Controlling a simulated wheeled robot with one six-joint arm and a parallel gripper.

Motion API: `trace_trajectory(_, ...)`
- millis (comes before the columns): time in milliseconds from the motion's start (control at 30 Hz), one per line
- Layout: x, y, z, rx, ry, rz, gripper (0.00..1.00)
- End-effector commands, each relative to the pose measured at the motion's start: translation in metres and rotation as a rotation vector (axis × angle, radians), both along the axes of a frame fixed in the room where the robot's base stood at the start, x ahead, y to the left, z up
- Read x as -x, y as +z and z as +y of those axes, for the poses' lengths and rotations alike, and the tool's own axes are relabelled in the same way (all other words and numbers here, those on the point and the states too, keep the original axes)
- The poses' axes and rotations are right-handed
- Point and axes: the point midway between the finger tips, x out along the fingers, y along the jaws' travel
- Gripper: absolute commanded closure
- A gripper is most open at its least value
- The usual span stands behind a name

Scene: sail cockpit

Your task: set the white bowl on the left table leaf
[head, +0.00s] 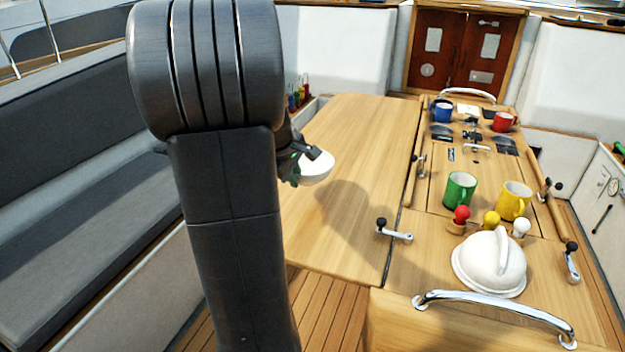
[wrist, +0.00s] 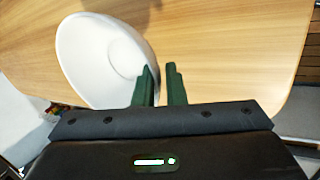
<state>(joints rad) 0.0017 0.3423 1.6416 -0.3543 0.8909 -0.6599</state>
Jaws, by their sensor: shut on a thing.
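The white bowl (head: 318,170) is at my gripper, over the left table leaf (head: 362,125), near that leaf's left side in the head view. My gripper (head: 300,158) is shut on the bowl's rim; my own arm hides part of it. In the wrist view the green fingers (wrist: 160,85) close at the right edge of the bowl (wrist: 95,60), whose inside shows. The wood of the leaf fills the view behind it. A dark shadow lies on the leaf to the right of the bowl. I cannot tell how far the bowl is above the wood.
On the right part of the table stand a green mug (head: 459,190), a yellow mug (head: 514,201), a blue mug (head: 442,112), a red mug (head: 503,121) and a white domed object (head: 488,265). A winch handle (head: 394,231) sits at the leaf's right edge. The leaf's middle is clear.

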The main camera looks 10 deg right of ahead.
Motion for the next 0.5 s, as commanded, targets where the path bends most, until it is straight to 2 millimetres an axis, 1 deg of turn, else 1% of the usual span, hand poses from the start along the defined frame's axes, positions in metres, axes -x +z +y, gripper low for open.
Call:
trace_trajectory(33,0.000,-0.009,0.000,0.000,-0.001,0.003,1.00)
trace_trajectory(233,0.000,-0.029,0.000,0.000,-0.002,0.002,1.00)
trace_trajectory(400,0.000,-0.053,0.000,0.001,-0.001,0.002,1.00)
trace_trajectory(500,0.000,-0.060,0.000,0.000,-0.001,0.000,1.00)
